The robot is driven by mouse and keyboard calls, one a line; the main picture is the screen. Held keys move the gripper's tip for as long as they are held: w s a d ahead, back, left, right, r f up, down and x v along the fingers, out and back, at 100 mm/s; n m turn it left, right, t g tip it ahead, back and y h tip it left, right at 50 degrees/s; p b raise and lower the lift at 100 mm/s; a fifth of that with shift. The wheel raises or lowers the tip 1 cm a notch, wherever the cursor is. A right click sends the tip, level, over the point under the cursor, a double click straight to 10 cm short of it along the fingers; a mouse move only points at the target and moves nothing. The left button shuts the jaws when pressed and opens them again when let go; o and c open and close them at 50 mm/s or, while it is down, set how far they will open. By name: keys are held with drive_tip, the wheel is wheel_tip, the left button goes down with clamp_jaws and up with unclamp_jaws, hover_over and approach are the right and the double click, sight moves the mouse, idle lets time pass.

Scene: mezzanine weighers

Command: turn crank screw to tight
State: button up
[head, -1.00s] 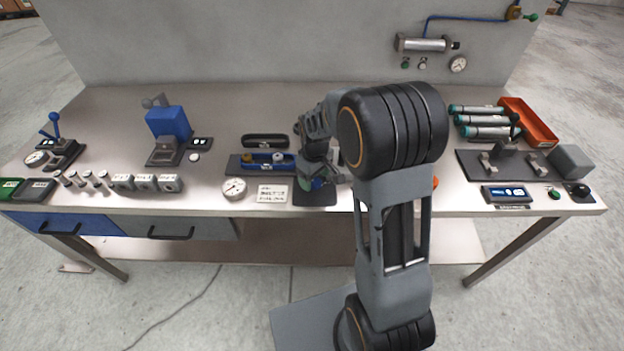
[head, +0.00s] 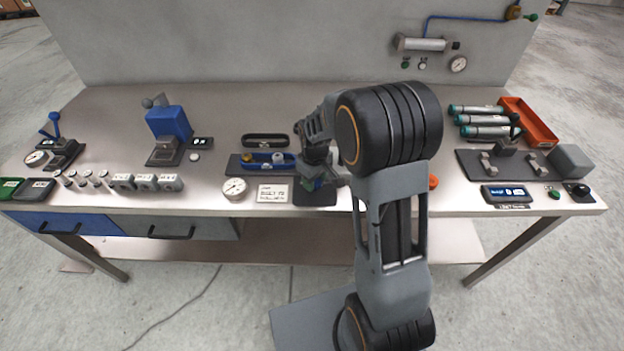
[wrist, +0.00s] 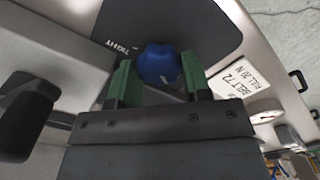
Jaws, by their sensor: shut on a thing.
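A blue lobed knob (wrist: 158,66), which I take to be the crank screw, shows in the wrist view above a dark plate (wrist: 185,25). The plate bears a white "TIGHT" mark (wrist: 122,47). My gripper (wrist: 158,80) has its two green fingers on either side of the knob, shut on it. In the head view my gripper (head: 312,184) is low over the dark plate (head: 318,197) at the bench's front middle. My arm hides most of the knob there.
A white card (head: 273,193) reading "BELT T2, PULL 20 N" in the wrist view and a round gauge (head: 235,189) stand left of the plate. A blue tray (head: 268,167) is behind them. An orange tray (head: 528,122) lies at the back right.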

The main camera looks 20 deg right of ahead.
drive_tip(key=shift+c, duration=0.2)
drive_tip(key=shift+w, duration=0.1)
drive_tip(key=shift+m, duration=1.3)
drive_tip(key=m+b, duration=0.1)
drive_tip(key=m, duration=0.3)
drive_tip(key=shift+m, duration=0.3)
drive_tip(key=m, duration=0.7)
drive_tip(key=shift+b, duration=0.3)
drive_tip(key=m, duration=0.5)
drive_tip(key=shift+r, duration=0.1)
drive_tip(key=shift+m, duration=2.2)
drive_tip(key=shift+w+r+m, duration=0.1)
drive_tip(key=shift+m, duration=0.2)
